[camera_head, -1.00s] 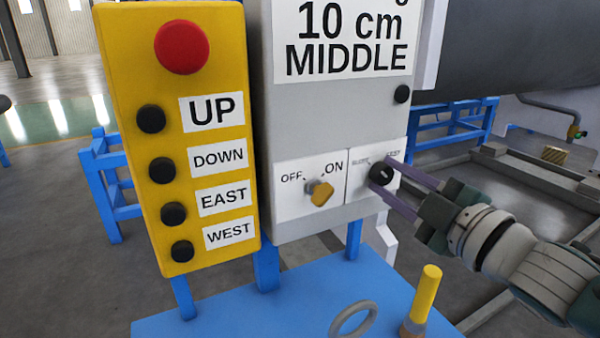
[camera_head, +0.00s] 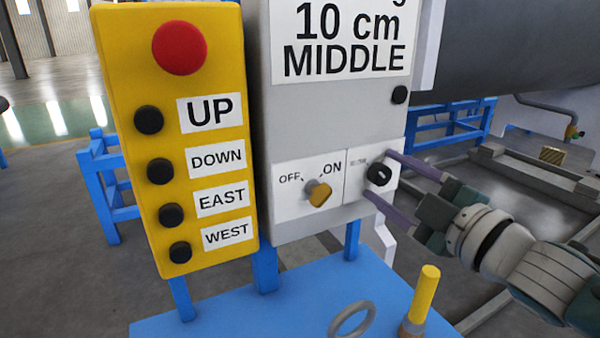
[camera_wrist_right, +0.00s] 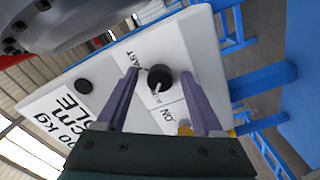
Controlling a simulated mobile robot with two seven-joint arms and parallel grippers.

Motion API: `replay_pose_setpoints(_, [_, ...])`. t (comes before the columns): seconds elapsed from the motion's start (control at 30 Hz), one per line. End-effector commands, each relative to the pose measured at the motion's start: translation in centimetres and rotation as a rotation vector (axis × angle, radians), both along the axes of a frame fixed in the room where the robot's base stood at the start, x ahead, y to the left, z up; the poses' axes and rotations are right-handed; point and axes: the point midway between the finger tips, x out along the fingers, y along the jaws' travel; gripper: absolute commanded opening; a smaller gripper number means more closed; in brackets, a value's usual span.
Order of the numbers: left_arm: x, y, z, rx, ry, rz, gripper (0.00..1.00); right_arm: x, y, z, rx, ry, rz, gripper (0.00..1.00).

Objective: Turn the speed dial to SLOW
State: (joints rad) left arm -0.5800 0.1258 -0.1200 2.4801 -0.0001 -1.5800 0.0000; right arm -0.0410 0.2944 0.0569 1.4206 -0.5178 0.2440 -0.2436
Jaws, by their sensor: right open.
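The speed dial (camera_head: 379,175) is a small round black knob with a white pointer mark, on a white plate at the lower right of the grey control box. It also shows in the right wrist view (camera_wrist_right: 160,76), near the word FAST; its pointer line there runs toward the lower left, near small lettering too blurred to read surely. My right gripper (camera_head: 383,177) is open, its purple fingers on either side of the dial with gaps visible. The upper finger hides part of the plate's lettering in the head view. My left gripper is not in view.
A yellow OFF/ON switch (camera_head: 319,193) sits just left of the dial, close to a finger in the wrist view. A yellow button panel (camera_head: 205,62) stands left. A blue table (camera_head: 270,312) below holds a ring (camera_head: 353,318) and a yellow-handled tool (camera_head: 425,292).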

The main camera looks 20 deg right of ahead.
Motion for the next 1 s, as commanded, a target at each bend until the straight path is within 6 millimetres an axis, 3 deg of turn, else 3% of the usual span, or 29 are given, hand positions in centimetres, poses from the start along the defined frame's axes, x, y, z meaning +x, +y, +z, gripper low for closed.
replay_pose_setpoints(0.23, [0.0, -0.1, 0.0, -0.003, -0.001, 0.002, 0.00, -1.5, -0.1, -0.1, 0.000, 0.002, 0.000, 0.69])
replay_pose_setpoints(0.5, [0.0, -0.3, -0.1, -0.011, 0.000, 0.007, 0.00, -6.6, -0.5, -0.2, 0.000, 0.003, 0.001, 0.69])
replay_pose_setpoints(0.7, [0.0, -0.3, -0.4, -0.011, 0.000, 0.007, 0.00, -9.2, -0.7, -0.1, 0.000, 0.002, 0.000, 0.69])
replay_pose_setpoints(1.0, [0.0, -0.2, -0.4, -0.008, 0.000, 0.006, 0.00, -9.9, -0.8, 0.0, 0.000, 0.000, 0.000, 0.69])
